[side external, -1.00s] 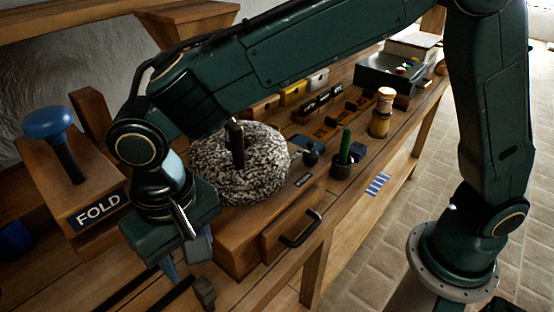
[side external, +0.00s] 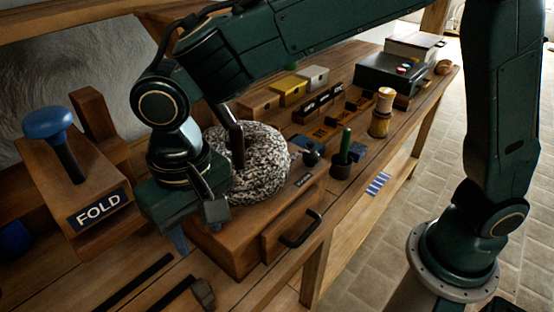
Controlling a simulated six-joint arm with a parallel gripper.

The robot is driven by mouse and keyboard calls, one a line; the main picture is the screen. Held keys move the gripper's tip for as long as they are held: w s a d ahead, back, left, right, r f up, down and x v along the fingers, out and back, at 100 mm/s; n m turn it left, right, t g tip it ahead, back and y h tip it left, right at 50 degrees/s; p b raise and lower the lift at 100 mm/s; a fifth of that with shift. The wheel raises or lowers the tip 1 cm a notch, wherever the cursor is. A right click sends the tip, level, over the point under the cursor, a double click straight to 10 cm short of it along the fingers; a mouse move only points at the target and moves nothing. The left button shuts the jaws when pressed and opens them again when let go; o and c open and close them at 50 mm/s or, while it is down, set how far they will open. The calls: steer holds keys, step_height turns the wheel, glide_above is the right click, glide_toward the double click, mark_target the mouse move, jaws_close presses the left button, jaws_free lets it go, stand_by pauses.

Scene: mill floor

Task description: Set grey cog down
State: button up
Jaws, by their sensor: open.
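My gripper (side external: 197,228) is open and points down over the bench, left of the speckled round stone and in front of the FOLD block. Its fingers stand apart, and I see nothing held between them. I cannot clearly make out a grey cog. A small grey-brown piece (side external: 204,292) sits on the bench below my gripper, at the end of a dark bar. I cannot tell whether it is the cog. The gripper and wrist hide part of the bench behind them.
The speckled stone (side external: 255,165) with an upright brown handle stands close to the right of my gripper. The wooden FOLD block (side external: 75,180) with a blue knob is at left. A drawer box (side external: 285,225) is at right. Dark bars (side external: 135,283) lie on the bench in front.

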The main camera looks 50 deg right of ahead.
steer(key=s+d+r+t, duration=0.1)
steer(key=d+r, duration=0.4)
steer(key=d, duration=0.5)
steer(key=s+d+r+t, duration=0.1)
steer(key=d+r, duration=0.3)
steer(key=d, duration=0.5)
steer(key=s+d+t, duration=0.3)
steer(key=s+d, duration=0.9)
steer(key=d, duration=0.1)
steer(key=shift+f, duration=0.4)
steer(key=shift+w+d, duration=0.1)
